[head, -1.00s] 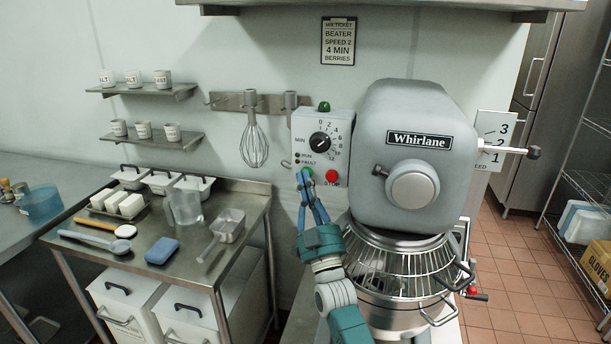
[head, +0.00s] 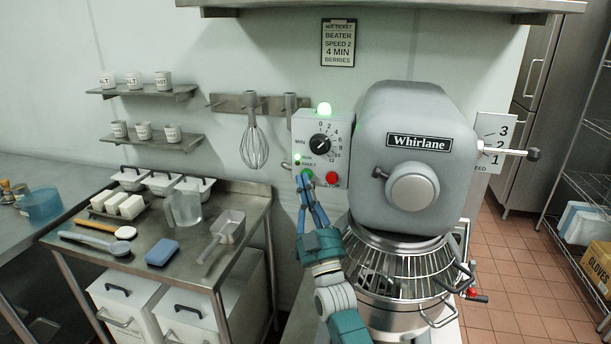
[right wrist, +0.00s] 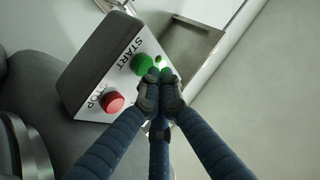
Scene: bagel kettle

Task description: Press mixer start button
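The grey mixer (head: 412,150) stands at the centre right, with a white control box (head: 338,128) on its left side. The green start button (right wrist: 142,63) and the red stop button (right wrist: 112,102) show in the right wrist view; the stop button also shows in the head view (head: 332,177). My right gripper (head: 307,178) has its fingertips together at the start button, partly covering it. In the right wrist view the fingertips (right wrist: 160,78) are at the button's edge, empty. My left gripper is out of view.
A wire guard (head: 385,262) covers the bowl below the mixer head, close to my right arm. A steel table (head: 255,205) with a scoop, a jug and a blue sponge stands to the left. A whisk (head: 254,145) hangs on the wall.

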